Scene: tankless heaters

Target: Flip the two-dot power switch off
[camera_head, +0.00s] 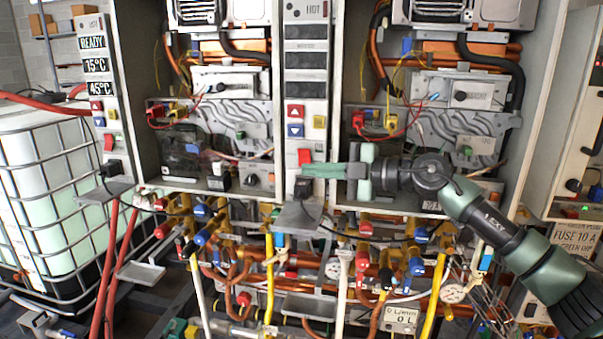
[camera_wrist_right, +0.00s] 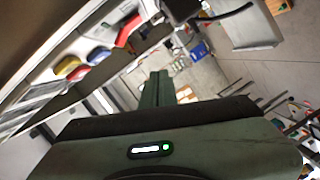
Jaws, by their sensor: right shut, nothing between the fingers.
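My right gripper (camera_head: 308,171) is shut and empty, its green fingers pointing left across the middle control panel. The fingertips lie just below the red rocker switch (camera_head: 304,157) of that panel; I cannot tell whether they touch it. In the right wrist view the closed fingers (camera_wrist_right: 156,88) point up the picture, and a red switch (camera_wrist_right: 128,30) shows to their upper left. Another red switch (camera_head: 108,142) is on the left panel. Dot marks are too small to tell, so I cannot confirm which switch has two dots. My left gripper is not in view.
The middle panel has a red up button (camera_head: 295,112), a blue down button (camera_head: 295,130) and a yellow button (camera_head: 319,121). A grey tray (camera_head: 298,217) juts out below it. Open heater cabinets with wiring flank the panel. Pipes and valves crowd below; a caged white tank (camera_head: 45,190) stands left.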

